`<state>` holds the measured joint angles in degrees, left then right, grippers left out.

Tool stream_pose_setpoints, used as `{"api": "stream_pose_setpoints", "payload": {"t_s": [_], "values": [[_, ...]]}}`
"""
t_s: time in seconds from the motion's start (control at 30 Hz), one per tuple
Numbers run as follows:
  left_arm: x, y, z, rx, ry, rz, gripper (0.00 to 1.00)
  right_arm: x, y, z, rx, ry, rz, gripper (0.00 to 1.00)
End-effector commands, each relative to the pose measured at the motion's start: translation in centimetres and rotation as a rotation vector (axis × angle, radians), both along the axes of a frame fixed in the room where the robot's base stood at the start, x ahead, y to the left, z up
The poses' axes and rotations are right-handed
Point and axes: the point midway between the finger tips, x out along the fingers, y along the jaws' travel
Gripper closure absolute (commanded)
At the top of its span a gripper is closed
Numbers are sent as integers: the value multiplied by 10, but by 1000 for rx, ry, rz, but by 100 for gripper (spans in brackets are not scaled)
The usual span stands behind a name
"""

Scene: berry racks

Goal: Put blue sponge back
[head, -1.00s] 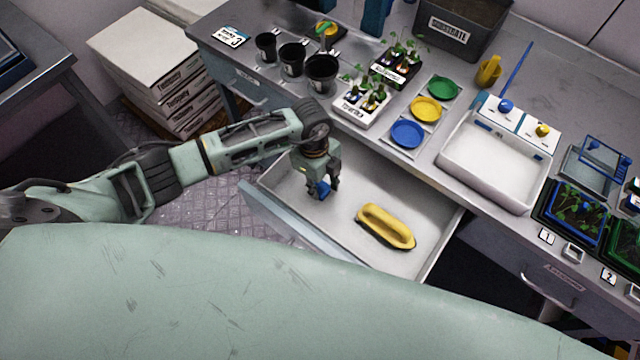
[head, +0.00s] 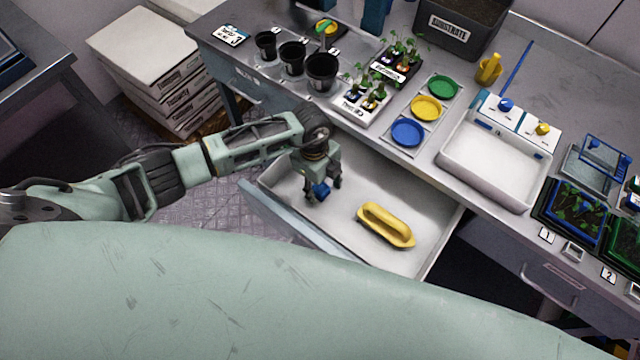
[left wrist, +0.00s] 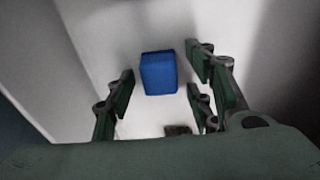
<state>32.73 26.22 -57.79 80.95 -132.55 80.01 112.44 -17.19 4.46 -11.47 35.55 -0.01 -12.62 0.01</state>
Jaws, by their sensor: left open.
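The blue sponge (head: 321,190) is a small blue block inside the open drawer (head: 425,262), at its left part. My left gripper (head: 323,188) points down into the drawer with its fingers spread around the sponge. In the left wrist view the sponge (left wrist: 159,72) shows between the open fingers (left wrist: 160,80), with gaps on both sides. Whether it rests fully on the drawer floor is hard to tell. My right gripper is not in view.
A yellow long-handled item (head: 386,226) lies in the drawer, right of the gripper. The drawer's front panel (head: 290,222) stands close to my arm. On the bench above are black pots (head: 321,72), coloured dishes (head: 407,132) and a white tray (head: 490,165).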

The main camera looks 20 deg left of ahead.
Motion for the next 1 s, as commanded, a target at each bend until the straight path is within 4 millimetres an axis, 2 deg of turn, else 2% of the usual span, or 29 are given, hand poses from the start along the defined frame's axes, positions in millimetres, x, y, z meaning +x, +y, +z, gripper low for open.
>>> {"api": "stream_pose_setpoints", "payload": {"t_s": [0.17,0.27,0.5,0.7,0.83,1.0], "values": [[2,1,11,-2,-3,-1,51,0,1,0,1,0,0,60],[2,3,28,-1,-4,-2,51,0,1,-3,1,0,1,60],[5,8,80,0,-6,-1,51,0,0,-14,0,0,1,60],[6,11,111,0,-2,0,51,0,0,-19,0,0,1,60],[6,12,120,1,-1,0,51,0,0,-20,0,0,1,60],[6,12,123,0,1,0,51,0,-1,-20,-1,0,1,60]]}}
